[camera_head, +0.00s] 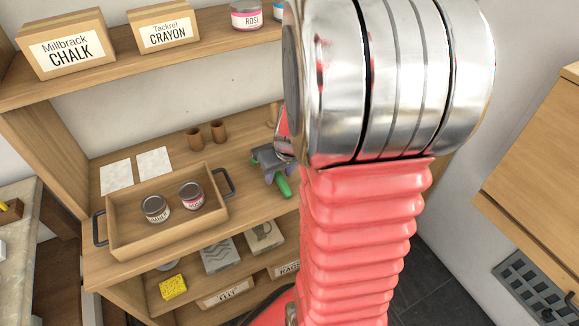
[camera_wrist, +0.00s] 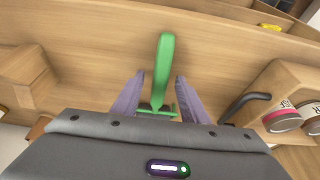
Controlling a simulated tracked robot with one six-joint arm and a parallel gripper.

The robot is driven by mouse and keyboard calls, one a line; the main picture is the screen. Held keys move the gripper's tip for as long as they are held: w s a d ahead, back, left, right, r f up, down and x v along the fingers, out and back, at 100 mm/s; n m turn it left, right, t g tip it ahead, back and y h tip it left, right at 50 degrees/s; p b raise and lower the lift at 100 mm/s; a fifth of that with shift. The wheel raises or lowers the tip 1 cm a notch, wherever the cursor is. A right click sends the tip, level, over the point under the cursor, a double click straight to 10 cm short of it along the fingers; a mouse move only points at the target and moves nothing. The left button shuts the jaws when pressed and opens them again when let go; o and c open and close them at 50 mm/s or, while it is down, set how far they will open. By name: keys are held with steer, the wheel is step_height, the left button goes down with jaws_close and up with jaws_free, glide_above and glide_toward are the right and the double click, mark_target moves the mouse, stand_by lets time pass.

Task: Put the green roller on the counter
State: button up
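The green roller (camera_head: 283,187) lies on the middle wooden shelf (camera_head: 248,196), right of a wooden tray. In the wrist view its green handle (camera_wrist: 164,65) points away from my gripper, and a thin green crosspiece shows close to the palm. My gripper (camera_wrist: 161,78) is open, with one grey-purple finger on each side of the roller and a gap to the handle on both sides. In the head view my gripper (camera_head: 268,160) is at the roller, partly hidden behind my arm. A pale stone-topped counter (camera_head: 22,222) shows at the left edge.
The handled wooden tray (camera_head: 122,245) holds two jars (camera_head: 156,208). Two brown cups (camera_head: 195,138) and white sheets (camera_head: 117,176) are behind it. Boxes (camera_head: 65,48) stand on the shelf above. A yellow sponge (camera_head: 173,287) lies below. A wooden cabinet (camera_head: 535,170) is at right.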

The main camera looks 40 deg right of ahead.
steer(key=shift+v, duration=0.85)
steer(key=v, duration=1.2)
steer(key=s+a+r+n, duration=0.1)
steer(key=s+a+r, duration=0.1)
steer(key=a, duration=0.9)
steer(key=s+a+r+n+t+y, duration=0.1)
steer(key=s+a+r+n, duration=0.1)
steer(key=a, duration=0.9)
steer(key=shift+s+a+r+t, duration=0.25)
steer(key=shift+s+r, duration=0.3)
steer(key=shift+r, duration=0.4)
